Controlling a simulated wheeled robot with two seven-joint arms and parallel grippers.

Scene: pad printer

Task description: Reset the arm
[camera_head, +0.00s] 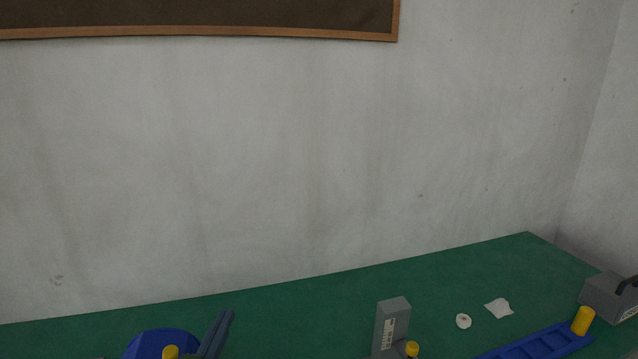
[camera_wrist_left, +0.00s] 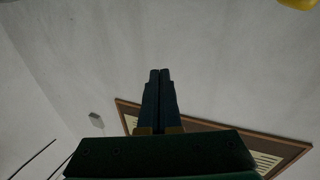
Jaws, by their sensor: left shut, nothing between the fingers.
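My left gripper (camera_head: 227,314) points upward at the bottom edge of the head view, beside a blue rounded part (camera_head: 150,342) and a yellow knob (camera_head: 171,352). In the left wrist view its two dark fingers (camera_wrist_left: 160,73) lie together, shut and empty, with the wall behind them. The rest of my left arm is cut off below the head view. My right gripper is not in view.
The green table (camera_head: 300,310) runs along the grey wall. On it are a grey upright block (camera_head: 391,322), a small white round piece (camera_head: 463,321), a white scrap (camera_head: 498,308), a blue tray (camera_head: 530,346), a yellow cylinder (camera_head: 583,320) and a grey box (camera_head: 608,297).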

